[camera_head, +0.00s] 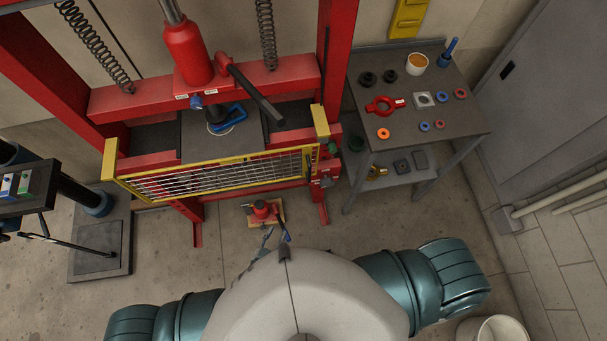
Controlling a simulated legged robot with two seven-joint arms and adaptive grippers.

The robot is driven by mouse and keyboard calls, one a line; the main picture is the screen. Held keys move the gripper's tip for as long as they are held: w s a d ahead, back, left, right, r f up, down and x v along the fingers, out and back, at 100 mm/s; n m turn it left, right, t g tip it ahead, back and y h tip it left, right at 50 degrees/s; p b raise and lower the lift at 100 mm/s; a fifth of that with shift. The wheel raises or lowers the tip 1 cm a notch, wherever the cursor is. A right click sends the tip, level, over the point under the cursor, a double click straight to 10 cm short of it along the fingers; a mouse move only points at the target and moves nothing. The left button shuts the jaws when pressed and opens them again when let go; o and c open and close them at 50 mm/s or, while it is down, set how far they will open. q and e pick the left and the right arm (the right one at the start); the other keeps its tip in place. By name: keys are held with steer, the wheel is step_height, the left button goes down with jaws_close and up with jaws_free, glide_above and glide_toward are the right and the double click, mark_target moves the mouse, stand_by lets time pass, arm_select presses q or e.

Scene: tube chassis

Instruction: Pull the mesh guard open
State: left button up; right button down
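The mesh guard (225,172) is a yellow-framed wire panel across the front of the red press (205,95). It runs between a yellow bracket (109,158) on the left and another yellow bracket (320,122) on the right, and looks closed. My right gripper is not in view.
A small red jack (262,210) sits on a board on the floor below the guard. A grey bench (450,115) with rings and a cup stands at right. A black stand (100,235) is at left.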

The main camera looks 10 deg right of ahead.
mark_target(309, 176)
arm_select(q)
steer(key=d+r+t+h, duration=0.1)
steer(key=d+r+h, duration=0.1)
steer(key=r, duration=0.6)
steer(key=d+r+t+h, duration=0.1)
steer(key=d+r+t, duration=0.15)
steer(key=r, duration=0.55)
steer(key=shift+g, duration=0.35)
steer(key=x, duration=1.7)
steer(key=shift+s+d+f, duration=0.1)
steer(key=shift+d, duration=0.1)
jaws_close()
